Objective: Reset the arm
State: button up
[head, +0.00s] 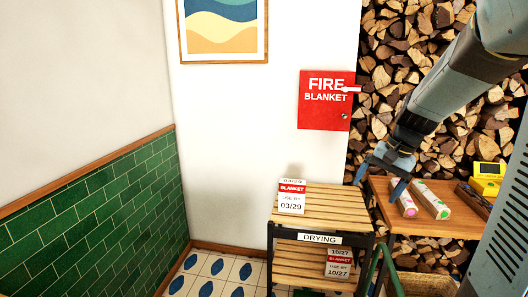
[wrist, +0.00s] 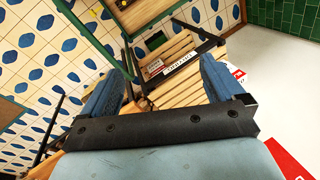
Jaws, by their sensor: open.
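My arm reaches in from the upper right of the head view, and my gripper (head: 379,180) hangs at its end, pointing down. In the wrist view its two blue fingers stand wide apart, and my gripper (wrist: 162,68) holds nothing between them. In the head view it is above and to the right of the slatted drying rack (head: 328,200), near the left end of a wooden shelf (head: 458,222). The rack also shows beyond the fingers in the wrist view (wrist: 182,90).
A box labelled 03/29 (head: 291,198) stands on the rack's top; one labelled 10/27 (head: 339,264) is lower. Small boxes (head: 429,199) and a yellow device (head: 488,178) sit on the shelf. A red fire blanket cabinet (head: 325,100) hangs on the wall beside stacked firewood (head: 400,45).

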jog(key=s+a+r+n+t+h, duration=0.1)
jog(key=s+a+r+n+t, duration=0.1)
jog(key=s, duration=0.7)
jog(key=s+a+r+n+t+h, duration=0.1)
jog(key=s+a+r+n, duration=0.3)
jog(key=s, duration=0.5)
jog(key=shift+s+r+t+h, duration=0.2)
jog(key=shift+s+t+h, duration=0.1)
jog(key=shift+t+h, duration=0.1)
jog(key=shift+a, duration=0.15)
